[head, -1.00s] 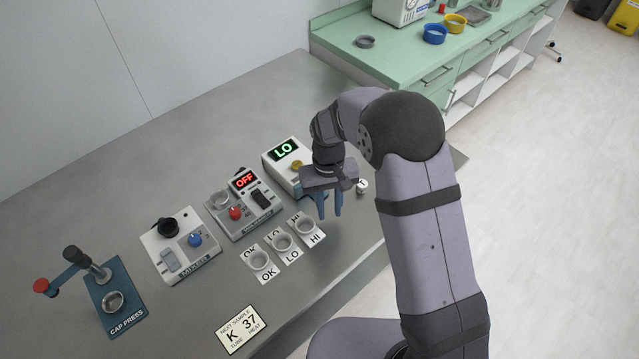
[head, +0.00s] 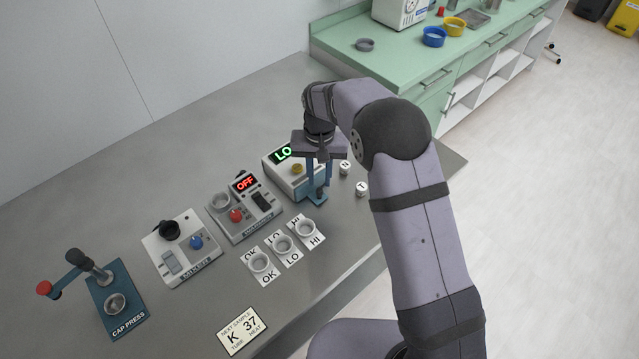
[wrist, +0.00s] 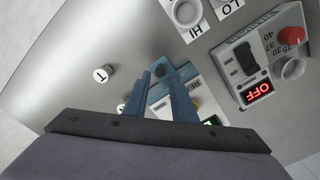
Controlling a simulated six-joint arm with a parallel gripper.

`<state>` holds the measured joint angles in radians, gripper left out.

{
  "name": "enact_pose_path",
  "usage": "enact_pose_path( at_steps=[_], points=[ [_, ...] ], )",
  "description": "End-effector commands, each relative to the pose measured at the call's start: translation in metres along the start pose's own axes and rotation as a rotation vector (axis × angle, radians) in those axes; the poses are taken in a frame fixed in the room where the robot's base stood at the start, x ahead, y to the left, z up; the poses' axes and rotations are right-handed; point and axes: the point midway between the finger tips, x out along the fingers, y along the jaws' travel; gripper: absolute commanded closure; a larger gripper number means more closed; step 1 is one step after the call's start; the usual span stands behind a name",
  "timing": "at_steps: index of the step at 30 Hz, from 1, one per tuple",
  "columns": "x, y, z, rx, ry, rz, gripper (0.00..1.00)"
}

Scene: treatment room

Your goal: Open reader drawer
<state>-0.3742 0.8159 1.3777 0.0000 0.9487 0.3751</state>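The reader (head: 279,172) is a pale box with a green LO display and a yellow button. It stands on the grey bench, partly hidden behind my gripper. Its blue drawer part (head: 317,200) shows low at the front, near my fingertips. The same blue part (wrist: 184,72) lies beyond the fingers in the wrist view, with a dark round spot near the fingertips. My gripper (head: 319,187) points down at the reader's front, its two blue fingers apart. It also shows in the wrist view (wrist: 160,76). I cannot tell whether the fingers touch the drawer.
White caps marked N (head: 345,167) and T (head: 361,189) stand right of the gripper. An OFF-display device (head: 243,208) and a mixer (head: 181,248) stand to the left. Several ring holders (head: 284,244) lie in front. A cap press (head: 115,300) is far left.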

Motion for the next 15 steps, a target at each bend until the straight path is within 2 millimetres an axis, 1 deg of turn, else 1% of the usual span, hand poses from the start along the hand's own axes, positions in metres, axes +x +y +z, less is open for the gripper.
enact_pose_path(
  at_steps=[3,9,15],
  points=[
    [0.015,0.0,0.001,-0.001,-0.003,0.001,0.76],
    [0.035,0.0,0.0,-0.001,-0.002,0.001,0.76],
    [0.043,0.0,0.0,-0.001,0.001,0.0,0.76]
  ],
)
